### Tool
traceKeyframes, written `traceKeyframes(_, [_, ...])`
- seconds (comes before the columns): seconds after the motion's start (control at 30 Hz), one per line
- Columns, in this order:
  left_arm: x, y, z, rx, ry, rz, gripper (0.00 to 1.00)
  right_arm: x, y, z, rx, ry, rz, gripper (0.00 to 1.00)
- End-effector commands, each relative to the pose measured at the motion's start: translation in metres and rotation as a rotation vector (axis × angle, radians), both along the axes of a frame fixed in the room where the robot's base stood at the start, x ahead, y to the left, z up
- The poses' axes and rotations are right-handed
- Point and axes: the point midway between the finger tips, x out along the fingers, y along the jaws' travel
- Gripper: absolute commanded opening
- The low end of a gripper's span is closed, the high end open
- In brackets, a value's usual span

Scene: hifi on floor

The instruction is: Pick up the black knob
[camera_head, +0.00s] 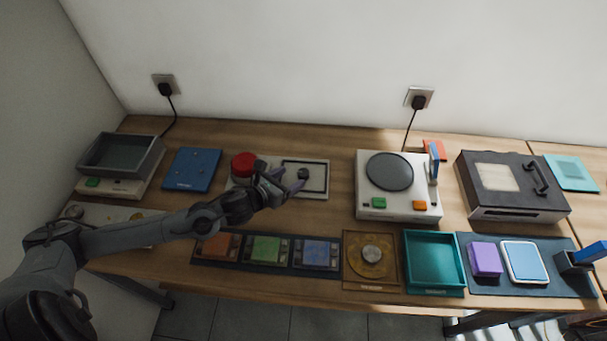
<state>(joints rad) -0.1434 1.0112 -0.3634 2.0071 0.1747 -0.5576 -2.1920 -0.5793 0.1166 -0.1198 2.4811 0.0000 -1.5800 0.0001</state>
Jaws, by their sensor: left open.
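The black knob (303,173) is a small dark round piece on the white panel (318,192), inside a black outlined rectangle. My left gripper (287,181) reaches in from the left over the panel. It is open, with its fingertips just left of the knob, and nothing shows between them. Whether a finger touches the knob cannot be told from this view. The gripper and wrist hide part of the panel and stand in front of the red round button (243,164). My right gripper is not in view.
A blue plate (192,169) and a grey bin (121,155) lie left. A turntable-like device (390,172) stands right of the panel, then a dark lidded box (511,186). A teal tray (434,261) and a strip of coloured tiles (267,250) line the front.

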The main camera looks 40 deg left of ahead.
Motion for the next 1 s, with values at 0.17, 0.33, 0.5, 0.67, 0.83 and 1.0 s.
traceKeyframes(0.17, [0.010, -0.002, -0.004, -0.001, -0.001, 0.002, 0.67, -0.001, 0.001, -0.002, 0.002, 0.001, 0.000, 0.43])
traceKeyframes(0.33, [0.031, -0.006, -0.012, -0.003, -0.002, 0.002, 0.67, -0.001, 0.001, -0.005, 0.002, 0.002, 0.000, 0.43])
traceKeyframes(0.5, [0.046, -0.006, -0.019, -0.001, 0.000, 0.002, 0.67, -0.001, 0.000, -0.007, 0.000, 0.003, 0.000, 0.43])
traceKeyframes(0.67, [0.049, -0.006, -0.020, 0.000, 0.001, 0.000, 0.67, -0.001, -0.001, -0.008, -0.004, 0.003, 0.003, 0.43])
traceKeyframes(0.83, [0.048, -0.006, -0.020, 0.000, 0.001, 0.000, 0.64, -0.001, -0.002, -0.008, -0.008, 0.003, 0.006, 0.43])
traceKeyframes(1.0, [0.048, -0.006, -0.020, 0.000, 0.001, 0.000, 0.38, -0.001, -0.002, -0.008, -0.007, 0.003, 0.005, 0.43])
